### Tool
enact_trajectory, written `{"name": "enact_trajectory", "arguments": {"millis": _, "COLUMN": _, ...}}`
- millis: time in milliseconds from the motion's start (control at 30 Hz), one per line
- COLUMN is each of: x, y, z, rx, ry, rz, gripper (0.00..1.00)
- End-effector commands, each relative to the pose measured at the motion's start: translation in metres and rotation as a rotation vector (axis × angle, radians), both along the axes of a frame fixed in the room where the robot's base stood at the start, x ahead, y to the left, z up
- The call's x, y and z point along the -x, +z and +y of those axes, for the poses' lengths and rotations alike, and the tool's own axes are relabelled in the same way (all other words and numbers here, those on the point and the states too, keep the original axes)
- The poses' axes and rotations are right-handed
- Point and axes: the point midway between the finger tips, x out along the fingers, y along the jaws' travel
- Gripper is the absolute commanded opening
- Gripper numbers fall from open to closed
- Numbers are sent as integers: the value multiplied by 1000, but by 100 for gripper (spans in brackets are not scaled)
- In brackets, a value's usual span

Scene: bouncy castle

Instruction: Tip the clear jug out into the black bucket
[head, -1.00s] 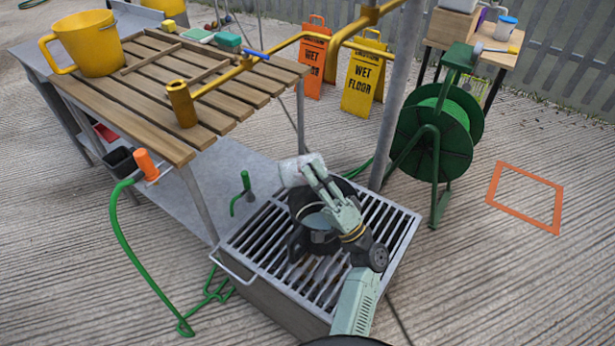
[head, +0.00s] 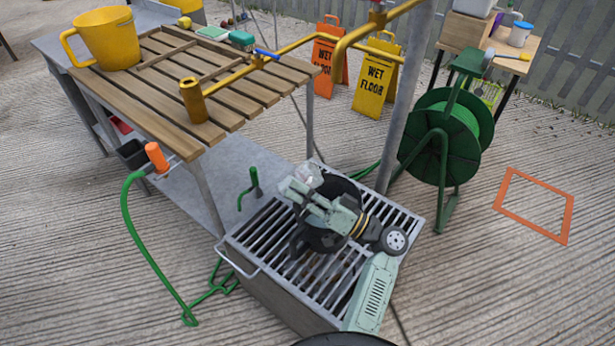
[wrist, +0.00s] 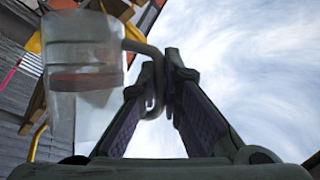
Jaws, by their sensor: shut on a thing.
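The clear jug (head: 309,174) is held over the black bucket (head: 345,192), partly hidden behind my gripper (head: 291,190) in the head view. In the wrist view the jug (wrist: 85,65) is at the left, see-through, with its grey handle between the fingers of my gripper (wrist: 160,75). My gripper is shut on that handle. The jug is tilted well over, with sky to one side and ground to the other. The bucket stands on the slatted metal grate (head: 262,248). My gripper and wrist hide much of its opening, and I cannot tell what is inside.
A slatted wooden table (head: 165,95) with a yellow pitcher (head: 108,40) stands at the left. A metal post (head: 404,110) and green hose reel (head: 440,135) stand right of the grate. A green stand (head: 140,240) is at the left. Open concrete lies at the right.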

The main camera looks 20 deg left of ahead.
Motion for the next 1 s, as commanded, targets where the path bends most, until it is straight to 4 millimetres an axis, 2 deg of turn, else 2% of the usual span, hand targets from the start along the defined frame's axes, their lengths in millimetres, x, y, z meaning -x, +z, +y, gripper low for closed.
{"name": "enact_trajectory", "arguments": {"millis": 167, "x": 3, "y": -18, "z": 4, "rx": 210, "ry": -1, "rz": -156, "gripper": 0}}
{"name": "enact_trajectory", "arguments": {"millis": 300, "x": 4, "y": -41, "z": 5, "rx": 356, "ry": -2, "rz": -267, "gripper": 0}}
{"name": "enact_trajectory", "arguments": {"millis": 700, "x": -2, "y": -80, "z": -3, "rx": 760, "ry": -3, "rz": -565, "gripper": 0}}
{"name": "enact_trajectory", "arguments": {"millis": 800, "x": -2, "y": -55, "z": -3, "rx": 759, "ry": -1, "rz": -562, "gripper": 0}}
{"name": "enact_trajectory", "arguments": {"millis": 1000, "x": -2, "y": -36, "z": -3, "rx": 760, "ry": -1, "rz": -560, "gripper": 0}}
